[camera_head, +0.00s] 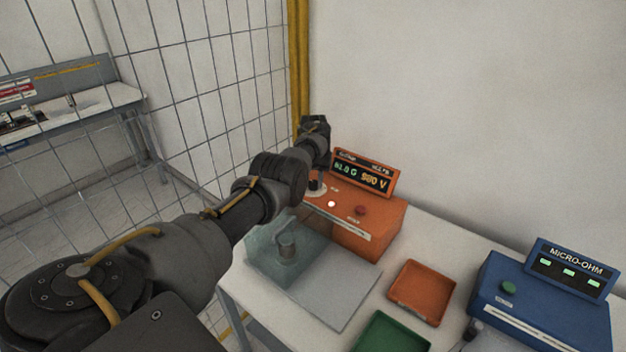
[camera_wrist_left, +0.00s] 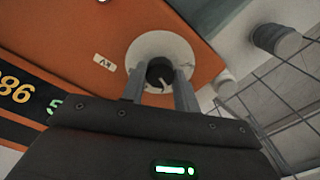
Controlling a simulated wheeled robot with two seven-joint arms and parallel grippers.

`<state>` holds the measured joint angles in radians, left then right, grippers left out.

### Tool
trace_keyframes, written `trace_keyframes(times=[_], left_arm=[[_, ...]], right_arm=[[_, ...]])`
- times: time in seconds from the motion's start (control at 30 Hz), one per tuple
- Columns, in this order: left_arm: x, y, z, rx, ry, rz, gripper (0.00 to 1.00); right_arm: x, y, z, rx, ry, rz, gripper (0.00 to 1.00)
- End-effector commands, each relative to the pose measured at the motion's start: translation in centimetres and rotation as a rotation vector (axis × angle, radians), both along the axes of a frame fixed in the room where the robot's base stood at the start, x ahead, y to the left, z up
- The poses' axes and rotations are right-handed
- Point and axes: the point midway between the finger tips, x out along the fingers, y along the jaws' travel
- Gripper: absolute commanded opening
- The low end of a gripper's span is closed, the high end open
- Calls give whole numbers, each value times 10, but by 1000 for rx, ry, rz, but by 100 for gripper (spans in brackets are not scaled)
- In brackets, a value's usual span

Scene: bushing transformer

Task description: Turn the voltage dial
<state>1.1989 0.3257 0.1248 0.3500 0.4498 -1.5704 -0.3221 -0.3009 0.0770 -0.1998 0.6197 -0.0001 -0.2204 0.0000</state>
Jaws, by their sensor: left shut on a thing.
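The voltage dial (camera_wrist_left: 160,74) is a black knob on a round white plate on the orange tester's top. In the head view the dial (camera_head: 317,187) is small and partly hidden by my left arm. My left gripper (camera_wrist_left: 161,83) is shut on the dial, with one finger on each side of it in the left wrist view. The orange tester (camera_head: 375,222) stands at the back of the table, and its display (camera_head: 362,174) shows a green reading and an orange one ending in V. My right gripper is not in view.
A clear box (camera_head: 290,247) with a grey cylinder stands on a grey plate (camera_head: 338,292) in front of the tester. An orange tray (camera_head: 421,291), a green tray (camera_head: 390,335) and a blue micro-ohm meter (camera_head: 545,302) are to the right. A wire fence (camera_head: 190,90) stands at the left.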

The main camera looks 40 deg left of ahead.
Motion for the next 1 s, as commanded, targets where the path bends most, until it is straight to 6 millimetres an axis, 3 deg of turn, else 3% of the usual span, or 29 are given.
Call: trace_keyframes(times=[1.0], left_arm=[[1, 1, 1, 2, -6, 926, 8]], right_arm=[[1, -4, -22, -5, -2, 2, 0]])
